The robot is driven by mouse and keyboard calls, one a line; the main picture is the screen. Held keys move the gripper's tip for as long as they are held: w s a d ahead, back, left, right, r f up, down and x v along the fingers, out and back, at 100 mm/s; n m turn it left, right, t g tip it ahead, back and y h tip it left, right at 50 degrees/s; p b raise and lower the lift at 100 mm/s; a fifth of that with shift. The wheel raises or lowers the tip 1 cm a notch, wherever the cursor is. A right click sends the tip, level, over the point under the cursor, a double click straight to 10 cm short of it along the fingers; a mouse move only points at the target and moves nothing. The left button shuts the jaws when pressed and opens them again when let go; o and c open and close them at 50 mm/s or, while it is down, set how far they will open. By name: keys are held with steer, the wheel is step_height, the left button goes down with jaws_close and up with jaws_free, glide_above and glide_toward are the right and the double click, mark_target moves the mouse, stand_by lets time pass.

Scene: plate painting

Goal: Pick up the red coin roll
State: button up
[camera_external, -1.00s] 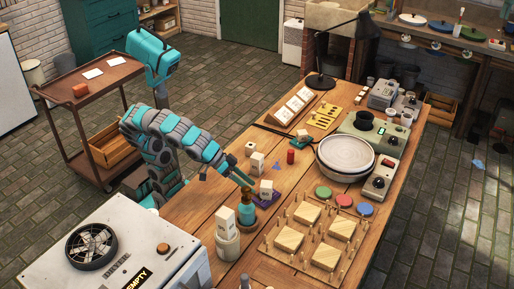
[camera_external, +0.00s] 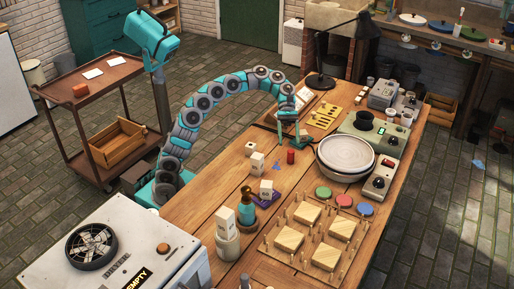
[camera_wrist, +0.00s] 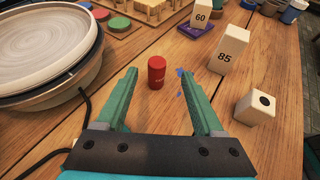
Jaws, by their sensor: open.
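The red coin roll (camera_external: 291,157) stands upright on the wooden table, left of the round grey wheel. It also shows in the wrist view (camera_wrist: 156,73), just beyond the fingertips and between their lines, nearer the left finger. My gripper (camera_external: 289,143) is open and empty above the table, close to the roll. In the wrist view my gripper (camera_wrist: 160,72) has its two green fingers spread wide, and neither touches the roll.
The grey wheel (camera_wrist: 45,45) lies close on the left in the wrist view, with a black cable beside it. White blocks marked 85 (camera_wrist: 231,50) and 60 (camera_wrist: 201,17) and a block with a black dot (camera_wrist: 256,107) stand on the right. Blue marks lie right of the roll.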

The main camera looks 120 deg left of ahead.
mark_target(291, 154)
steer(key=shift+s+a+f, duration=0.2)
steer(key=shift+s+a, duration=0.1)
steer(key=shift+a, duration=0.4)
steer(key=shift+x, duration=3.8)
steer(key=shift+w+r, duration=0.1)
steer(key=shift+r, duration=0.05)
jaws_close()
